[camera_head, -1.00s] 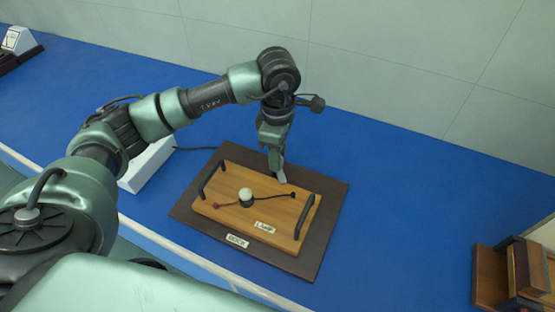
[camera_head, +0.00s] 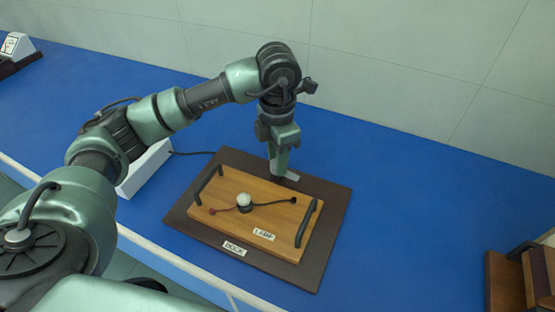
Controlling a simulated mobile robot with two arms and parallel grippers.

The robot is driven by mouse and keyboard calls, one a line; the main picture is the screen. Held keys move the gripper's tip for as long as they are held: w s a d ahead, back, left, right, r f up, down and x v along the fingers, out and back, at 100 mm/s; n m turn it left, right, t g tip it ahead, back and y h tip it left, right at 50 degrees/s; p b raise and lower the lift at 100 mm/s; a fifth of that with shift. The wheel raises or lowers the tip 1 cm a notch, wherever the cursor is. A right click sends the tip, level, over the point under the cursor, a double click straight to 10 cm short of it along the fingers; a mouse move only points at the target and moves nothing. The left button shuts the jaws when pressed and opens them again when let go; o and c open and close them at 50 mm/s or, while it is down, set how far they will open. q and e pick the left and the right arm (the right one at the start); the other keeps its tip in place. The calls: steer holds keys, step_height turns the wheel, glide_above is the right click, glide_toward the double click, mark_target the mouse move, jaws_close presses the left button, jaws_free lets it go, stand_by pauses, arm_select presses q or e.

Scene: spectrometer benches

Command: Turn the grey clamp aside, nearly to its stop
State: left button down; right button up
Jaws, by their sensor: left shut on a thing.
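The grey clamp (camera_head: 291,177) is a small light-grey bar at the back edge of the wooden lamp board (camera_head: 220,224). It points to the right, roughly along that back edge. My left gripper (camera_head: 276,174) reaches straight down onto it and is shut on it; the fingers hide its near end and its pivot. The lamp board lies on a dark dock plate (camera_head: 315,268). My right gripper is not in view.
The board carries a white-topped lamp (camera_head: 244,200), a red and a black lead, and two dark handles (camera_head: 305,223). A white box (camera_head: 146,169) stands left behind my arm. Brown wooden blocks (camera_head: 507,284) stand at the right edge. The blue bench between is clear.

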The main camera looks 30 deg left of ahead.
arm_select(q)
steer(key=shift+w+r+n, duration=0.1)
steer(key=shift+n, duration=0.2)
steer(key=c, duration=1.1)
jaws_free()
step_height(320, 180, up, 8)
steer(key=shift+f+b, duration=0.1)
steer(key=shift+b, duration=0.2)
